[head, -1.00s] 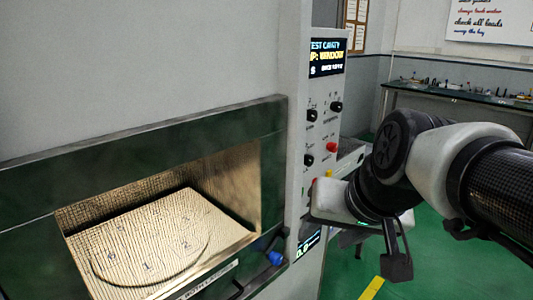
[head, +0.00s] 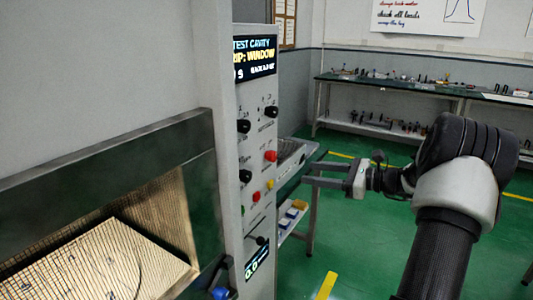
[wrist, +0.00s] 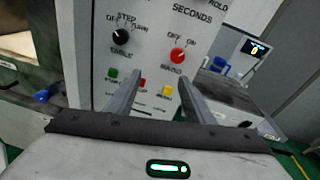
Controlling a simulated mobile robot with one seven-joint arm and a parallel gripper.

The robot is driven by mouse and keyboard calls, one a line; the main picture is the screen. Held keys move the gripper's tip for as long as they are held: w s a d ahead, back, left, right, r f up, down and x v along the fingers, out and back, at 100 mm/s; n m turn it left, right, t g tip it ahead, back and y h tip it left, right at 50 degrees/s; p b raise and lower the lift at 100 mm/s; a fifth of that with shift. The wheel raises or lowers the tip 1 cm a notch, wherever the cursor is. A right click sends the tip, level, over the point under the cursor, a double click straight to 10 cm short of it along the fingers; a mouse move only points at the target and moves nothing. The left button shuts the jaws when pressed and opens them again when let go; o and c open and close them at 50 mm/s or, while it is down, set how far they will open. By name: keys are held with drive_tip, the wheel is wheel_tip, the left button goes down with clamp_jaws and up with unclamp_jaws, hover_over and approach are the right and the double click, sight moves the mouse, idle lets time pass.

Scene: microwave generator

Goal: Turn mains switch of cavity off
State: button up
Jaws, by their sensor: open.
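The mains switch is a red knob (head: 270,156) on the light grey control panel (head: 256,140), right of the cavity. In the wrist view the red knob (wrist: 178,56) has OFF and ON printed above it and a label that looks like MAINS below. Its pointer direction is too small to be sure of. My gripper (head: 309,173) is open and empty, to the right of the panel with its fingers pointing toward it. In the wrist view the open fingers (wrist: 161,80) point up the panel, with the knob just beyond the right fingertip. I see no contact with the knob.
A black knob (wrist: 121,37) marked STEP and TURN sits left of the red knob. Green, red and yellow buttons (wrist: 167,90) lie below. The lit cavity (head: 90,265) is at left, with a blue-ended handle (head: 221,293). A long bench (head: 420,85) stands behind; green floor is open.

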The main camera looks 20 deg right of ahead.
drive_tip(key=d+m+t, duration=0.2)
drive_tip(key=d, duration=0.2)
approach(275, 157)
drive_tip(key=x, duration=0.9)
drive_tip(key=shift+w+a, duration=0.1)
drive_tip(key=shift+w, duration=0.1)
drive_tip(key=c, duration=1)
drive_tip(key=shift+c, duration=0.2)
